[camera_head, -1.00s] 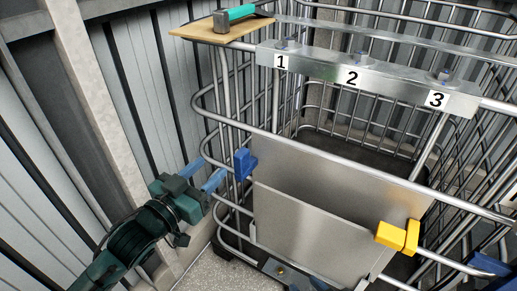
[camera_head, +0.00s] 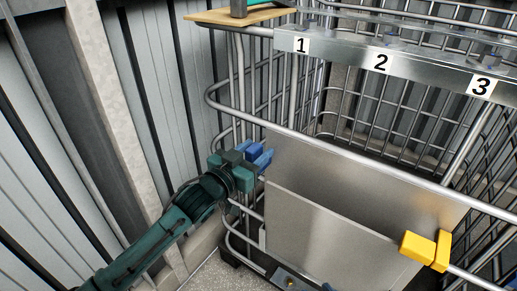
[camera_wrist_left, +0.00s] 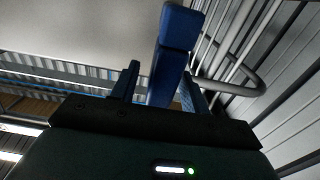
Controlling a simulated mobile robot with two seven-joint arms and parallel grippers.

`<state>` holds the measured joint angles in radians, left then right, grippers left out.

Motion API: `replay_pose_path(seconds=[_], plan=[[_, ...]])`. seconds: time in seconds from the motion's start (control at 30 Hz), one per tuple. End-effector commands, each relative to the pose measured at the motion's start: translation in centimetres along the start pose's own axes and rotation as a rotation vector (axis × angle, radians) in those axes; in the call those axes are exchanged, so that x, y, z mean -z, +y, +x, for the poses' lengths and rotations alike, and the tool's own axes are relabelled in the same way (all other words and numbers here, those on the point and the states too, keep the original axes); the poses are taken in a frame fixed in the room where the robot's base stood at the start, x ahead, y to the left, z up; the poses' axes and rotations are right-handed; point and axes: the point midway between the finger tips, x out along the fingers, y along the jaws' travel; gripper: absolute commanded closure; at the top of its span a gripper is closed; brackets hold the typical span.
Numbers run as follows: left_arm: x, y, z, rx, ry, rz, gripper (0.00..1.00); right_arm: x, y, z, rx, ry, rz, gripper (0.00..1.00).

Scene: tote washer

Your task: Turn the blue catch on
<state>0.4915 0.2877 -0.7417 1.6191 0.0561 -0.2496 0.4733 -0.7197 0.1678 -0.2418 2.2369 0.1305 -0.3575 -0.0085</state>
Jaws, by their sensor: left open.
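The blue catch (camera_head: 254,151) is at the left edge of the steel panel on the cage cart, partly hidden by my left gripper. In the left wrist view the catch (camera_wrist_left: 176,45) is an upright blue block rising between the fingers. My left gripper (camera_head: 259,160) is open, with its blue fingers on either side of the catch. It also shows in the left wrist view (camera_wrist_left: 158,90). I cannot tell whether the fingers touch the catch. My right gripper is not in view.
A yellow catch (camera_head: 426,249) is at the panel's right edge. A metal bar numbered 1, 2, 3 (camera_head: 400,66) crosses the cart above. A wooden board (camera_head: 215,16) with a tool sits at the top left. A ribbed wall (camera_head: 150,90) stands left of the cart.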

Motion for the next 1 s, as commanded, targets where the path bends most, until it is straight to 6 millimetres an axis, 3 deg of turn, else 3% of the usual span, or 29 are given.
replay_pose_path(seconds=[0.2, 0.47, 1.0], plan=[[0.0, 0.0, 1.6, 0.000, 0.001, 0.000, 0.55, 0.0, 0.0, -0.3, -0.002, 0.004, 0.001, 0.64], [0.0, 0.0, 1.8, 0.000, 0.000, 0.000, 0.55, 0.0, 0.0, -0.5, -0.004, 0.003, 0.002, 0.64], [0.0, 0.0, 1.7, 0.000, 0.000, 0.000, 0.97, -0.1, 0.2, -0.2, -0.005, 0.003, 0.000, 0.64]])
